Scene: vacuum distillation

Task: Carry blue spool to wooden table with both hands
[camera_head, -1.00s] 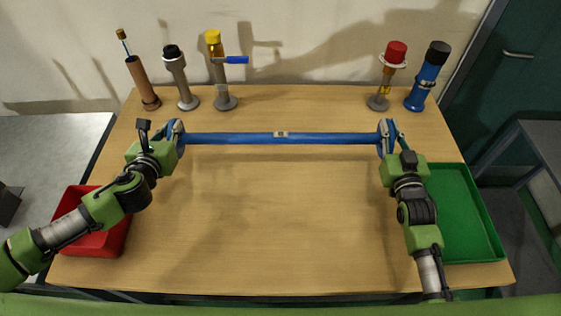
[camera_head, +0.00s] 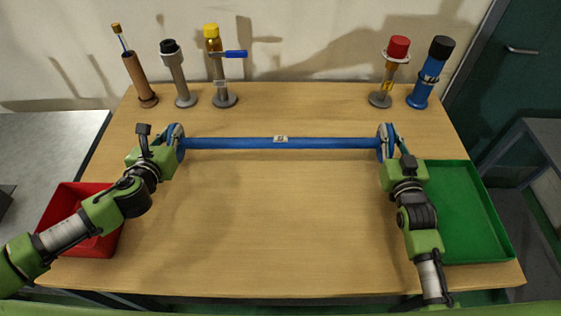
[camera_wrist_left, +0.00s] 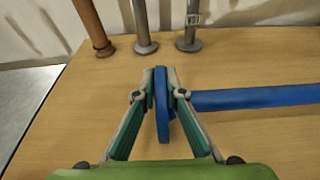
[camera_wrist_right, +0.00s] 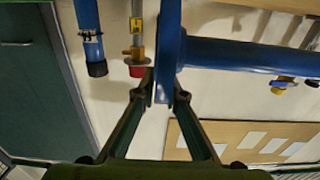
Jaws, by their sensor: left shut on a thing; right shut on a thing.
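The blue spool (camera_head: 240,143) is a long bar with a round flange at each end and a small pale label in its middle. It lies level across the wooden table (camera_head: 275,220) in the head view; I cannot tell if it touches the top. My left gripper (camera_head: 172,140) is shut on its left flange, also seen between the fingers in the left wrist view (camera_wrist_left: 161,105). My right gripper (camera_head: 391,146) is shut on its right flange, which shows between the fingers in the right wrist view (camera_wrist_right: 166,50).
A brown holder (camera_head: 140,80), two grey stands (camera_head: 180,80) (camera_head: 220,75), a red-capped stand (camera_head: 390,70) and a blue cylinder (camera_head: 427,75) stand along the back edge. A red bin (camera_head: 60,205) is at left, a green tray (camera_head: 465,215) at right. The middle front is clear.

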